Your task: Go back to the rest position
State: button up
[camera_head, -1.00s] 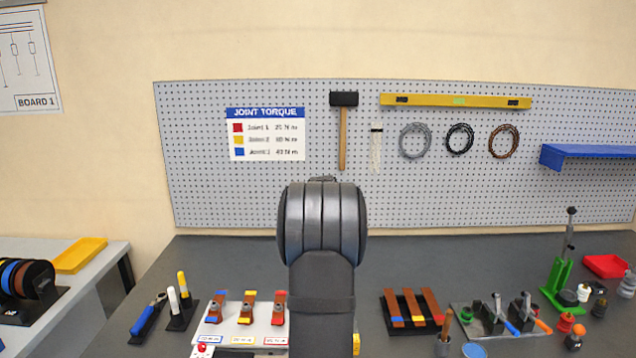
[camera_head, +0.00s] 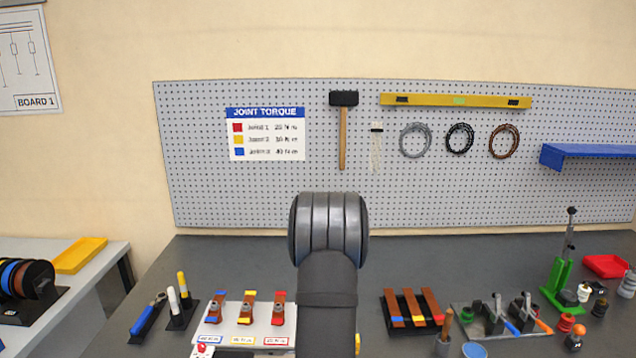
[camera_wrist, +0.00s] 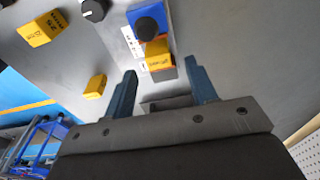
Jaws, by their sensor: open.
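My gripper (camera_wrist: 160,92) shows in the wrist view with its two blue-grey fingers spread apart and nothing between them. In the head view my dark arm stands in the middle, and my gripper is hidden there.
On the dark bench (camera_head: 230,262) stand a white board with copper bars (camera_head: 246,310), a rack of copper bars (camera_head: 410,308), a tool plate (camera_head: 500,320) and a green lever press (camera_head: 562,275). A pegboard (camera_head: 260,190) rises behind. The bench's back strip is clear.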

notch_tip(320, 180, up, 4)
jog(key=shift+f, duration=0.1)
jog(key=s+d+r, duration=0.1)
jog(key=s+d, duration=0.2)
jog(key=s, duration=0.3)
jog(key=shift+d+r, duration=0.15)
jog(key=shift+d, duration=0.1)
